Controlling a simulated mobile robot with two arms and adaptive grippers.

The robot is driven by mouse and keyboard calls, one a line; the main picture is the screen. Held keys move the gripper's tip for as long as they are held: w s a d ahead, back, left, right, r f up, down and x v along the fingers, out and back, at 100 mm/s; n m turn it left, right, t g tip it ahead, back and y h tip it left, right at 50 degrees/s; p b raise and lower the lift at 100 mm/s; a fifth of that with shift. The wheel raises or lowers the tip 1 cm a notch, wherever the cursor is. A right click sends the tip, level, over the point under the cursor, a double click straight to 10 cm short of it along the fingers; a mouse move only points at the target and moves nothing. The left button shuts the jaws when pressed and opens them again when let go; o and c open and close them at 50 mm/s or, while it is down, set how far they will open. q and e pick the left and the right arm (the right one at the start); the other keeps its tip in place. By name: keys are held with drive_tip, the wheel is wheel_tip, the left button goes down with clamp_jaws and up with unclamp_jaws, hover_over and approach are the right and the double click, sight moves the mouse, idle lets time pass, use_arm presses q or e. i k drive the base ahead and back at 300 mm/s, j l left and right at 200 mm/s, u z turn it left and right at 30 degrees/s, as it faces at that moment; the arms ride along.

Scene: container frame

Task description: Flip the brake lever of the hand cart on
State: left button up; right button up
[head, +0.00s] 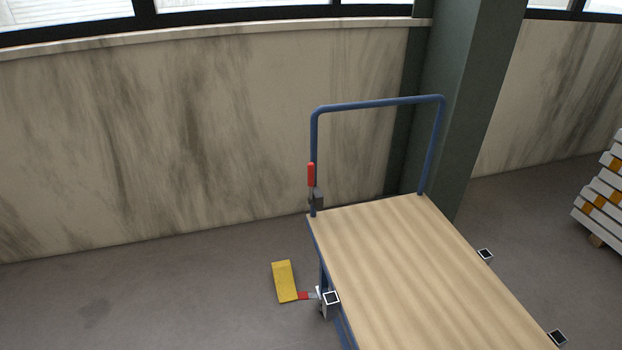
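The hand cart has a flat wooden deck (400,260) and a blue tube handle (380,103) standing at its far end. A red-gripped lever (311,175) stands upright beside the handle's left post, above a dark grey bracket (317,200). It looks like the brake lever. Low at the deck's left side, a yellow plate (285,281) with a small red piece (303,296) sticks out to the left; I cannot tell what it is. Neither of my grippers shows in the head view.
A dark green pillar (466,90) stands close behind the handle's right side. A stained wall (180,140) with windows above runs behind the cart. Stacked pale blocks (603,195) stand at the far right. The floor (130,300) left of the cart is clear.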

sight(310, 166)
drive_tip(key=z, duration=0.25)
drive_tip(key=i+j+z, duration=0.15)
drive_tip(key=j+z, duration=0.4)
drive_tip(key=j, duration=0.15)
drive_tip(key=i+j+z, duration=0.1)
drive_tip(key=j+z, duration=0.2)
drive_tip(key=i+j+z, duration=0.1)
drive_tip(key=j, duration=1.25)
drive_tip(key=j+z, duration=0.1)
drive_tip(key=j, duration=1.2)
